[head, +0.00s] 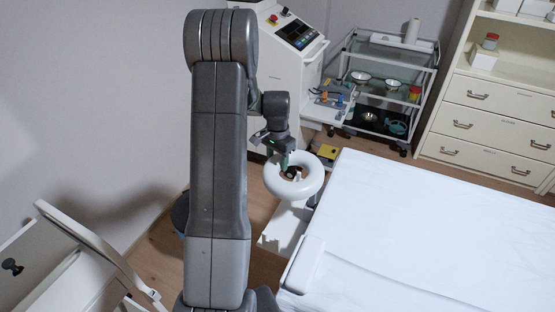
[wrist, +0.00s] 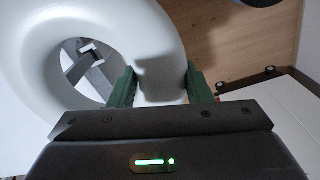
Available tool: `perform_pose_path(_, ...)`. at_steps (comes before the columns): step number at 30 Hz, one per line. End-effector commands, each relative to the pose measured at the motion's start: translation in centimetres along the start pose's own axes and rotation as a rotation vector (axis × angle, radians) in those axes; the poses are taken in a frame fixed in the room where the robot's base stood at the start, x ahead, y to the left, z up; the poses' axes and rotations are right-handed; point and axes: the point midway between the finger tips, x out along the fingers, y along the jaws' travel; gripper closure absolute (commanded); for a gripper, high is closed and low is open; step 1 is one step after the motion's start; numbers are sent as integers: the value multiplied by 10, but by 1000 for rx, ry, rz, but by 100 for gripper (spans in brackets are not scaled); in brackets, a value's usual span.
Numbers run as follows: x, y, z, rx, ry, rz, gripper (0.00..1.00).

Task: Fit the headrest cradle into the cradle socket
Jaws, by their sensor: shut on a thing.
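The headrest cradle is a thick white ring (head: 312,188); it also fills the upper left of the wrist view (wrist: 35,55). My gripper (head: 284,162) holds the ring by its rim on the far side. In the wrist view, the green fingers of my gripper (wrist: 161,88) are closed on both sides of the rim. The ring is held in the air by the head end of the couch. Grey metal bars (wrist: 92,78) show through its hole; I cannot tell whether they belong to the cradle or the socket. The cradle socket cannot be made out clearly.
The white couch top (head: 430,225) spreads to the right of the ring. A yellow box (head: 327,153) lies just behind it. A console (head: 290,40) and a glass-shelved trolley (head: 385,85) stand at the back. A white slatted frame (head: 95,245) is at the lower left.

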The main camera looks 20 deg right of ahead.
Motion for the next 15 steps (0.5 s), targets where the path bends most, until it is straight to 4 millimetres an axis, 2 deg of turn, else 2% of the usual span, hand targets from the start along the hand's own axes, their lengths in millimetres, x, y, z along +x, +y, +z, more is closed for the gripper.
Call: perform_pose_path(15, 12, 0, 0, 0, 1, 0, 91)
